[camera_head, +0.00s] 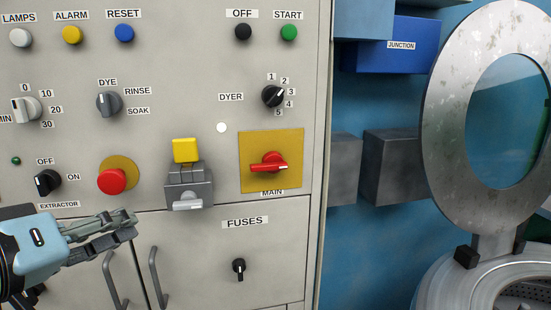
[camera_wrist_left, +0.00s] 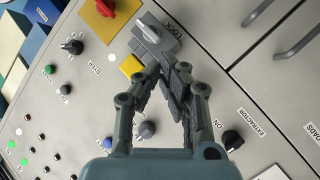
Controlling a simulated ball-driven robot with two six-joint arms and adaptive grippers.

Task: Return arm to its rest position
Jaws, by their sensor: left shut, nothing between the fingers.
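My left gripper (camera_head: 132,226) comes in from the lower left in the head view, in front of the grey control cabinet (camera_head: 220,60). Its fingers are closed together with nothing between them. The fingertips point right, below the red push button (camera_head: 111,181) and left of the grey lock block (camera_head: 188,190) with its yellow top (camera_head: 185,150). In the left wrist view the shut gripper (camera_wrist_left: 174,72) overlaps the cabinet face near the grey lock (camera_wrist_left: 155,40) and hides part of the panel. My right gripper is not in view.
The extractor knob (camera_head: 46,182) is just above my left gripper. Cabinet door handles (camera_head: 154,277) stick out below and right of it. The red main switch (camera_head: 269,163) sits on a yellow plate. A round metal drum door (camera_head: 440,110) stands open at the right.

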